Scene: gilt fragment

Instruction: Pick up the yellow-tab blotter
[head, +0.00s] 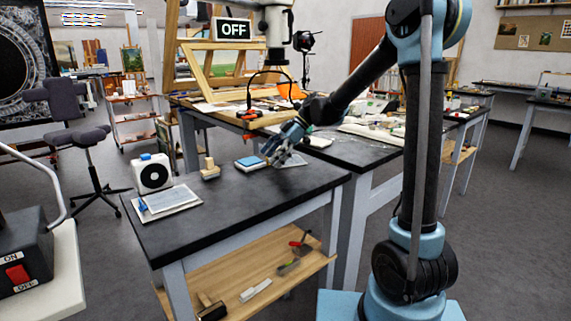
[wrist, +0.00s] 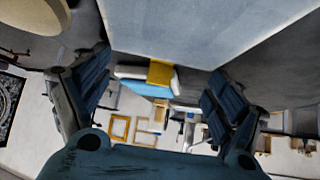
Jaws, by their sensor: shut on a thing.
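My gripper (head: 283,147) is low over the right end of the near dark table in the head view. In the wrist view its two dark fingers (wrist: 160,85) stand left and right of the yellow-tab blotter. The blotter (wrist: 132,73) has a white body, a light blue layer and a yellow tab (wrist: 161,73). It sits between the fingers, and my gripper is shut on it. In the head view I cannot make out the blotter; my gripper hides that spot. A gap under it cannot be judged.
On the near table (head: 240,205), a blue-topped block (head: 250,162) lies just left of my gripper. Farther left are a wooden-knobbed block (head: 210,171), a white box with a black disc (head: 152,173) and a tray (head: 187,198). A cluttered table (head: 365,152) stands behind.

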